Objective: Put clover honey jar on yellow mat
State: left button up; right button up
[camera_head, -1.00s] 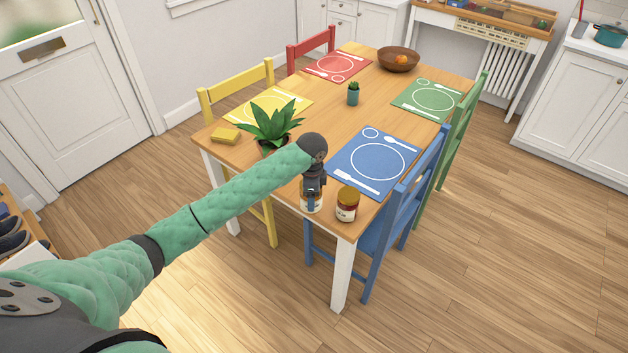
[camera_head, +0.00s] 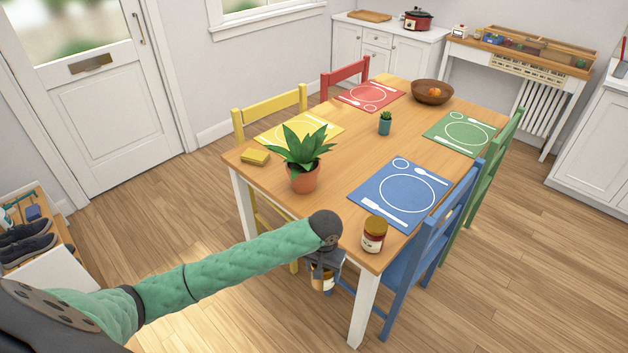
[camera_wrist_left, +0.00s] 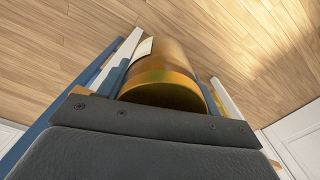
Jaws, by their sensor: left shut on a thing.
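My left gripper (camera_head: 323,272) is shut on a honey jar (camera_head: 322,284) with a golden lid, held just off the front edge of the table. The jar fills the space between the fingers in the left wrist view (camera_wrist_left: 165,85); its label is mostly hidden, so I cannot read it. The yellow mat (camera_head: 290,128) lies at the far left side of the table, partly behind the potted plant. My right gripper is not in view.
The potted plant (camera_head: 304,178) and a yellow sponge-like block (camera_head: 255,157) stand near the yellow mat. The blue mat (camera_head: 402,192), small pot (camera_head: 385,124) and wooden bowl (camera_head: 432,92) are farther right.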

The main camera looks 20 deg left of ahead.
aim_at(300, 133)
jog(key=j+z, duration=0.15)
jog(key=j, duration=0.75)
jog(key=j+z, duration=0.15)
jog(key=j, duration=0.8)
jog(key=j+z, duration=0.15)
jog(key=j, duration=0.75)
jog(key=k+j+z, duration=0.15)
jog(key=j, duration=0.8)
jog(key=i, duration=0.05)
